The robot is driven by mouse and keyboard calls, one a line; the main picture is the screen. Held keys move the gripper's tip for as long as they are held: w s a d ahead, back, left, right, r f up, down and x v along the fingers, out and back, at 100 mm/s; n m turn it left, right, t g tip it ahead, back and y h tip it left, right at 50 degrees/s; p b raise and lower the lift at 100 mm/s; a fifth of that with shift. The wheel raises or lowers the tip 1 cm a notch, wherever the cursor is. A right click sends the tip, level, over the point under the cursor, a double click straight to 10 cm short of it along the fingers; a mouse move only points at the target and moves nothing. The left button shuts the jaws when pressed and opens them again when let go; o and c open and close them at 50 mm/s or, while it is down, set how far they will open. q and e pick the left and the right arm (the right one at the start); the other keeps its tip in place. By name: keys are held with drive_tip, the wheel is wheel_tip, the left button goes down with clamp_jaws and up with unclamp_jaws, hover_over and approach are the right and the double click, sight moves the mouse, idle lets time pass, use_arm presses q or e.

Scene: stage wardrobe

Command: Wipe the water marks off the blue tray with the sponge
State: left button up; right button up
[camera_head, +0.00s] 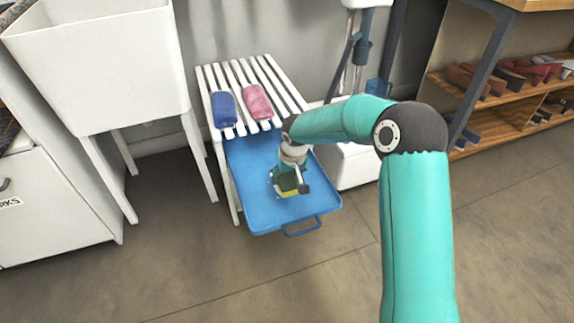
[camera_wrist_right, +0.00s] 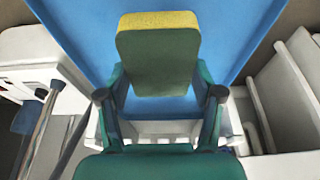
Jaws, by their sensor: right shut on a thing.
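The blue tray (camera_head: 262,208) lies on the front part of a white slatted rack, with its handle toward me. My right gripper (camera_head: 288,183) is over the middle of the tray and is shut on the sponge (camera_head: 286,194). In the right wrist view the sponge (camera_wrist_right: 157,50) is green with a yellow edge, held between the two fingers of the gripper (camera_wrist_right: 160,95), with the tray (camera_wrist_right: 235,35) behind it. The sponge is at or close to the tray surface; I cannot tell if it touches. I make out no water marks on the visible tray. My left gripper is out of view.
A white basin (camera_head: 100,70) on legs stands at the left. A wooden shoe shelf (camera_head: 500,112) is at the right. The floor in front is clear.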

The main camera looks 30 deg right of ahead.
drive_tip(key=shift+r+p, duration=0.5)
drive_tip(key=shift+r, duration=0.6)
